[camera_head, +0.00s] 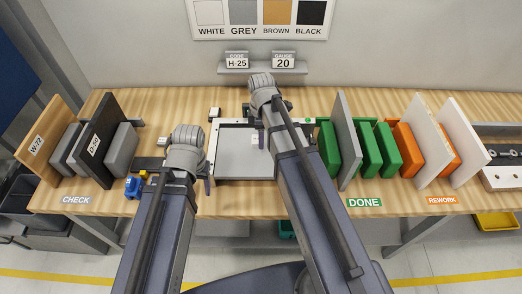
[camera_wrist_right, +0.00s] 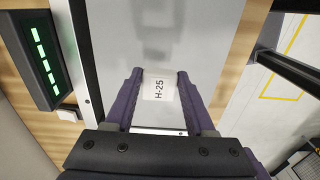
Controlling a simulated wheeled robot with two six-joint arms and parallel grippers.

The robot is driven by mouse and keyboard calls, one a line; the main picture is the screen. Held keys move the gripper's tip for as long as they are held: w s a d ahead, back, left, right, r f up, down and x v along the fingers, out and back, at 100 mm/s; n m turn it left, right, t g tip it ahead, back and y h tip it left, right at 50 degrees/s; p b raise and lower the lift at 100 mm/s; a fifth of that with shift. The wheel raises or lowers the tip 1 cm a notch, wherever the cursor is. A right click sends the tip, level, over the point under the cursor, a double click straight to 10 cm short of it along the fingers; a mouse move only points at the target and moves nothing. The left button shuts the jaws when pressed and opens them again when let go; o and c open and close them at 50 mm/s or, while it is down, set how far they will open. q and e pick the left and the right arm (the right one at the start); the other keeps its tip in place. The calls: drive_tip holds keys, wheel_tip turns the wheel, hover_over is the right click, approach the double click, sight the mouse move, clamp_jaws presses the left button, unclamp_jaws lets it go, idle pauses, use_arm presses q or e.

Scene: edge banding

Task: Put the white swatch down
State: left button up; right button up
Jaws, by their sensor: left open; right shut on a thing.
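My right gripper (camera_wrist_right: 159,73) is shut on a small white piece (camera_wrist_right: 160,82), which fits the white swatch. It shows between the fingertips in the right wrist view, in front of a grey panel (camera_wrist_right: 200,40). The mark "H-25" is read there; I cannot tell whether it is on the piece or on a label behind it.
A sample board (camera_head: 260,14) shows white, grey, brown and black. Boards stand by CHECK (camera_head: 76,200) at left. Green racks (camera_head: 386,142) by DONE and orange racks (camera_head: 405,146) by REWORK stand at right. A blue object (camera_head: 132,187) sits near the front edge.

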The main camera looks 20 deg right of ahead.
drive_tip(key=shift+f+b, duration=1.75)
drive_tip(key=shift+f, duration=0.4)
drive_tip(key=shift+f, duration=0.2)
drive_tip(key=o, duration=1.3)
drive_tip(key=shift+r, duration=0.2)
